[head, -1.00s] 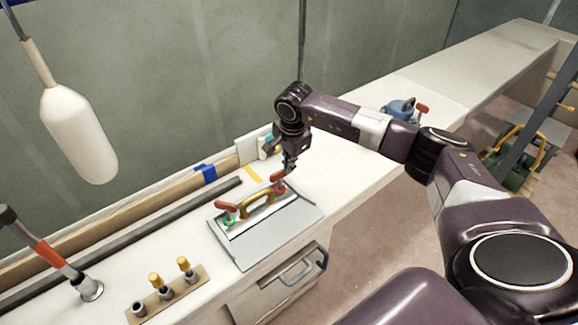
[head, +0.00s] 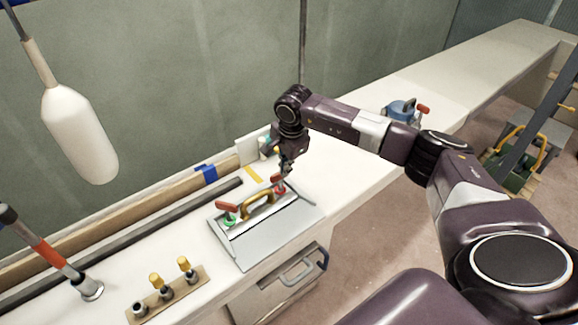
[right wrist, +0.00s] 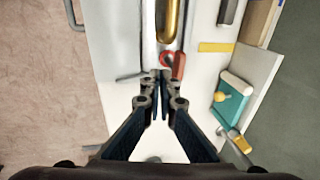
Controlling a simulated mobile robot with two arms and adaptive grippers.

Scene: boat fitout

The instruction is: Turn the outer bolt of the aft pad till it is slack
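A grey hinged-looking plate (head: 270,240) lies on the white bench, with a yellow handle (head: 257,204) across it. At its near left end is a red lever on a green base (head: 228,211). At its far right end is a red lever (head: 278,182), which also shows in the right wrist view (right wrist: 178,66). No label shows which is the outer bolt. My right gripper (head: 286,169) points down at the far red lever, its fingertips very close to it. In the right wrist view its fingers (right wrist: 161,82) are together, with nothing visible between them. Contact is unclear. My left gripper is out of view.
A white upright block with a teal item (right wrist: 232,100) stands close beside the gripper. A blue tool with a red grip (head: 404,108) lies further along the bench. A rack (head: 165,295) with yellow-topped pieces is at the front. A white float (head: 78,135) hangs at left.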

